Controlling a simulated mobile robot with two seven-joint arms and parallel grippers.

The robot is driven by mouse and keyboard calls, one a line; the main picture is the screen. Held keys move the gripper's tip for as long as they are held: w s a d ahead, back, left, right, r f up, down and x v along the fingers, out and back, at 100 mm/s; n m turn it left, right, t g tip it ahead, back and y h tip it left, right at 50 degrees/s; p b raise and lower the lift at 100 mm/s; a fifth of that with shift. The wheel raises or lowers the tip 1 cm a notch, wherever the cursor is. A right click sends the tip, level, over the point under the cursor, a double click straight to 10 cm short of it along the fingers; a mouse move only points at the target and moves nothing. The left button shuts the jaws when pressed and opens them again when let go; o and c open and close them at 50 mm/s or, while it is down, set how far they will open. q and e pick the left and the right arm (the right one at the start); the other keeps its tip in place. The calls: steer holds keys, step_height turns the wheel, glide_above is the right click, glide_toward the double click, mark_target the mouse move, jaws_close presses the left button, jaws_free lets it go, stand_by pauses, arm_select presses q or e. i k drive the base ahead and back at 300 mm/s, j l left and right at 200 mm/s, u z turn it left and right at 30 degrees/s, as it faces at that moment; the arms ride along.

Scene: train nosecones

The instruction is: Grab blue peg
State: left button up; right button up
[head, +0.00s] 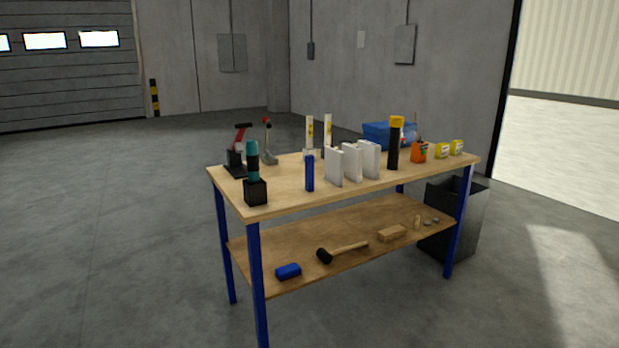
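A blue peg (309,173), a slim upright cylinder, stands near the front edge of the wooden workbench top (285,188), left of the middle. White box-like pieces stand just to its right, and a teal and black tool is to its left. Its visible side is unobstructed. Neither of my grippers shows in the head view, and nothing of mine touches the peg.
A lower shelf (300,243) holds a mallet (340,250). A dark bin (462,215) stands right. The floor in front is clear.

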mark_target(310, 160)
steer(key=i+l+u, duration=0.1)
steer(key=u, duration=0.15)
steer(key=i+l+u, duration=0.1)
steer(key=u, duration=0.2)
steer(key=i+l+u, duration=0.3)
steer(key=i+l, duration=0.15)
steer(key=l, duration=0.3)
steer(key=i+l, duration=0.2)
steer(key=l, duration=0.15)
steer(key=i+l+u, duration=0.15)
steer(key=l, duration=0.2)
steer(key=i+l, duration=0.15)
steer(key=l, duration=0.25)
steer(key=i+l+u, duration=0.1)
steer(key=l, duration=0.25)
steer(key=i+l, duration=0.15)
steer(key=l, duration=0.25)
steer(key=i+l, duration=0.2)
steer(key=l, duration=0.15)
steer(key=i+l, duration=0.15)
steer(key=l, duration=0.25)
steer(key=i+l, duration=0.2)
steer(key=l, duration=0.2)
